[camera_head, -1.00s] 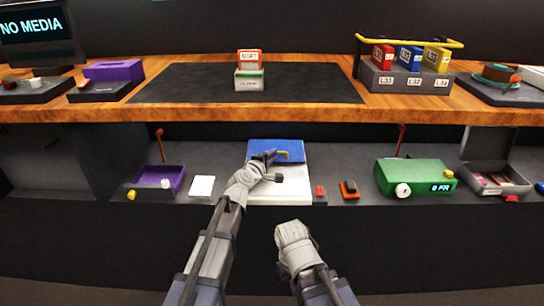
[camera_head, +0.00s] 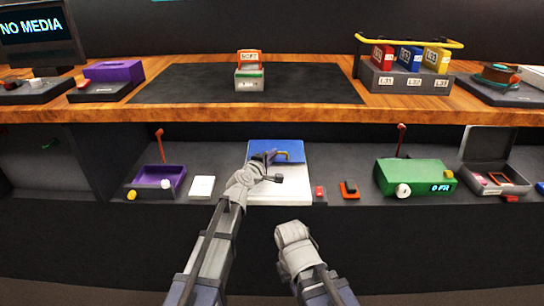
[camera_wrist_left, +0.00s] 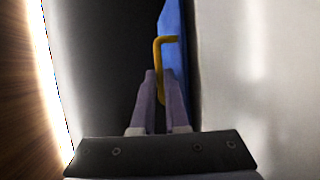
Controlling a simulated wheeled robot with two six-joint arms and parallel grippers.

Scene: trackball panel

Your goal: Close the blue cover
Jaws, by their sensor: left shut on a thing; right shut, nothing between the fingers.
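The blue cover (camera_head: 291,151) lies at the back of a white panel (camera_head: 285,190) on the lower shelf, with a yellow handle (camera_head: 285,155) at its front. My left gripper (camera_head: 270,155) reaches over the panel and is shut on the yellow handle. In the left wrist view the handle (camera_wrist_left: 160,70) stands between the two fingers, with a strip of the blue cover (camera_wrist_left: 175,45) behind it. How far the cover is open cannot be told. My right gripper (camera_head: 290,230) is low in front of the shelf, shut and empty, apart from the panel; its fingertips are hard to see.
A purple tray (camera_head: 150,186) and a white block (camera_head: 202,187) stand left of the panel. Red (camera_head: 319,191) and black (camera_head: 349,188) buttons and a green box (camera_head: 420,177) stand right. The wooden upper shelf (camera_head: 250,112) overhangs behind.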

